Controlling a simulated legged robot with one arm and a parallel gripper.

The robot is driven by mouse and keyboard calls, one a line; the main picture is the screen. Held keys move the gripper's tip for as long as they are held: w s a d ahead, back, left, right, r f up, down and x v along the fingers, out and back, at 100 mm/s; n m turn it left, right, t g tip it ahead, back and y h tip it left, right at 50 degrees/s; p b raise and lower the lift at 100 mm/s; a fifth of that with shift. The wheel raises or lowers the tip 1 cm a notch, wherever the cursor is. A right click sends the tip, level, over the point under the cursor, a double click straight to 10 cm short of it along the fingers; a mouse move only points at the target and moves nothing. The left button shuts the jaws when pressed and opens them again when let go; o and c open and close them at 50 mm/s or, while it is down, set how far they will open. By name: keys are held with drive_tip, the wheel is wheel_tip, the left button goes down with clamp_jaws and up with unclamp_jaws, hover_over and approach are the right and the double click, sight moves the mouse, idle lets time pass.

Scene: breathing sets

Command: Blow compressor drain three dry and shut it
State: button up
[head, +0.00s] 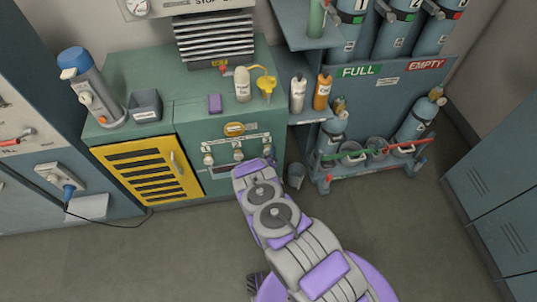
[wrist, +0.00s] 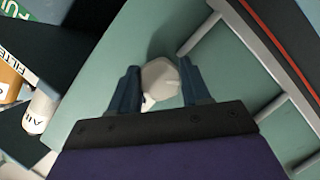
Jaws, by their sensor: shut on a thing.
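The green compressor cabinet (head: 190,128) has a row of pale drain knobs on its front under a white label strip. The left knob (head: 208,159) and the middle knob (head: 238,154) show clear. The right one, which I take for drain three (head: 267,149), sits just beyond the end of my arm. In the wrist view my gripper (wrist: 160,76) is shut on a pale rounded knob (wrist: 161,83), with a blue finger on either side. The fingers are hidden behind my arm in the head view. Whether the drain is open or blowing cannot be told.
A yellow vented panel (head: 148,168) is at the left of the cabinet. A grey bucket (head: 296,175) is on the floor close right of my arm. Cylinder racks stand further right.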

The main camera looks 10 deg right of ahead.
drive_tip(key=o, duration=1.1)
drive_tip(key=shift+a, duration=0.15)
drive_tip(key=shift+c, duration=0.2)
drive_tip(key=p+v, duration=0.4)
drive_tip(key=v, duration=1.3)
drive_tip(key=shift+s+f, duration=0.15)
drive_tip(key=shift+a, duration=0.15)
